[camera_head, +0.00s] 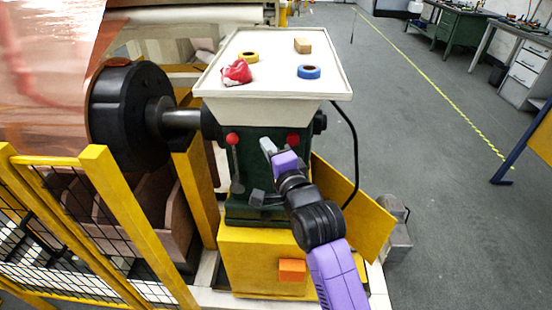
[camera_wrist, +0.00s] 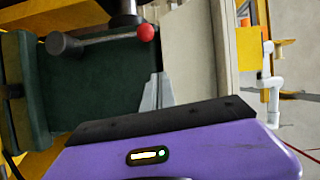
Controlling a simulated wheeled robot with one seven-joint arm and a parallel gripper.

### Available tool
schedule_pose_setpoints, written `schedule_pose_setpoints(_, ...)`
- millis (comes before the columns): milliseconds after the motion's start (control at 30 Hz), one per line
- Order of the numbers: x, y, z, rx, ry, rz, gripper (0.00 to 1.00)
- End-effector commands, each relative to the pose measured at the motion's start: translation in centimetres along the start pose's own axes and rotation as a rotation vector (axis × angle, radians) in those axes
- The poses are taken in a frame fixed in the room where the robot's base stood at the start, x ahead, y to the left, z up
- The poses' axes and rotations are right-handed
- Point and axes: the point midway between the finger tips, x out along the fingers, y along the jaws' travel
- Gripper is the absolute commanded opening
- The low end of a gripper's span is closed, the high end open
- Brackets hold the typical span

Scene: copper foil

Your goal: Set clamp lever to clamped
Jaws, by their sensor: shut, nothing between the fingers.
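The green machine housing (camera_head: 262,170) stands below a cream tray. A lever with a red ball knob (camera_head: 232,138) stands upright on its left front; a second red knob (camera_head: 293,139) shows on the right, its lower part hidden behind my arm. I cannot tell which is the clamp lever by any label. In the wrist view one grey lever (camera_wrist: 95,40) runs from its pivot to a red knob (camera_wrist: 146,32). My gripper (camera_head: 268,146) is shut and empty, in front of the housing between the two knobs. Its grey fingertips (camera_wrist: 155,92) appear apart from the lever.
The cream tray (camera_head: 215,82) above holds yellow and blue tape rolls, a red cloth and a wooden block. A copper foil roll (camera_head: 45,70) is at left on a black hub. Yellow mesh guarding (camera_head: 120,215) stands at front left. Open floor lies to the right.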

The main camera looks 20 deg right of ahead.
Motion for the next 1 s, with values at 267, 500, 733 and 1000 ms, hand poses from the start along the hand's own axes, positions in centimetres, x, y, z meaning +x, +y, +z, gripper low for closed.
schedule_pose_setpoints(267, -3.6, 0.0, -0.1, -0.001, 0.001, 0.0, 0.0)
schedule_pose_setpoints(500, -4.2, -0.1, -0.1, 0.0, 0.002, 0.001, 0.0)
schedule_pose_setpoints(733, -4.2, -0.1, -0.1, 0.0, 0.002, 0.001, 0.0)
schedule_pose_setpoints(1000, -4.2, -0.5, -0.2, -0.069, 0.005, -0.015, 0.0)
